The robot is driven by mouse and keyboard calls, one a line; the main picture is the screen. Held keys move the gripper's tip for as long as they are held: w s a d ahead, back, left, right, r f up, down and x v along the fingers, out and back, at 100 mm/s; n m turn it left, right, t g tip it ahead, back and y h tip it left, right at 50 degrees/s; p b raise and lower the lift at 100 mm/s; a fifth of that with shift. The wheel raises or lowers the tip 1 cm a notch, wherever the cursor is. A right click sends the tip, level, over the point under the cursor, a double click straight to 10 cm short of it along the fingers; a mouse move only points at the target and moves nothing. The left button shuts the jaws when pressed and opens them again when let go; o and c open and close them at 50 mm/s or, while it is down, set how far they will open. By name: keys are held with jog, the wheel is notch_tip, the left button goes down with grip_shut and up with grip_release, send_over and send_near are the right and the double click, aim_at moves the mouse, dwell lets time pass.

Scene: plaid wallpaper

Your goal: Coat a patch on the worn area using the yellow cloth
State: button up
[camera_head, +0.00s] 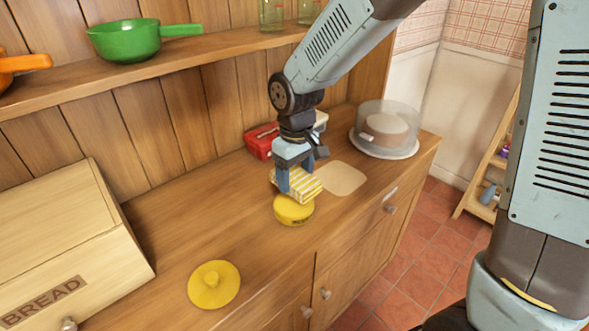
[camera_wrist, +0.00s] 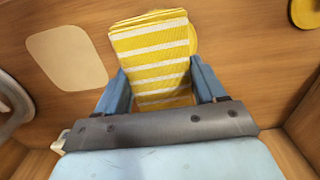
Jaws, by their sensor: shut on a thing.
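My gripper (camera_head: 297,182) is shut on a yellow and white striped cloth (camera_head: 305,186). In the wrist view the cloth (camera_wrist: 152,52) hangs between my two blue fingers (camera_wrist: 160,88). In the head view the cloth is over a round yellow tin (camera_head: 293,211) on the counter; I cannot tell whether they touch. The tin is mostly hidden behind the cloth in the wrist view, with a yellow edge (camera_wrist: 193,36) showing. The worn area is a pale rounded patch (camera_head: 341,178) on the wooden counter, just right of the cloth. It is left of the cloth in the wrist view (camera_wrist: 66,57).
A yellow lid (camera_head: 214,284) lies on the counter at the front left. A wooden bread box (camera_head: 60,245) stands left of it. A red object (camera_head: 262,141) is behind my gripper. A covered cake (camera_head: 386,130) stands beyond the patch. A shelf (camera_head: 170,66) runs above, holding a green pan (camera_head: 125,41).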

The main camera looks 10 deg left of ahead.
aim_at(294, 203)
jog(key=shift+s+a+f, duration=0.1)
jog(key=shift+a+f, duration=0.05)
jog(key=shift+f, duration=0.85)
jog(key=shift+s+a+f, duration=0.1)
jog(key=shift+f, duration=1.4)
jog(key=shift+f, duration=0.4)
jog(key=shift+r, duration=3.55)
jog(key=shift+s, duration=0.1)
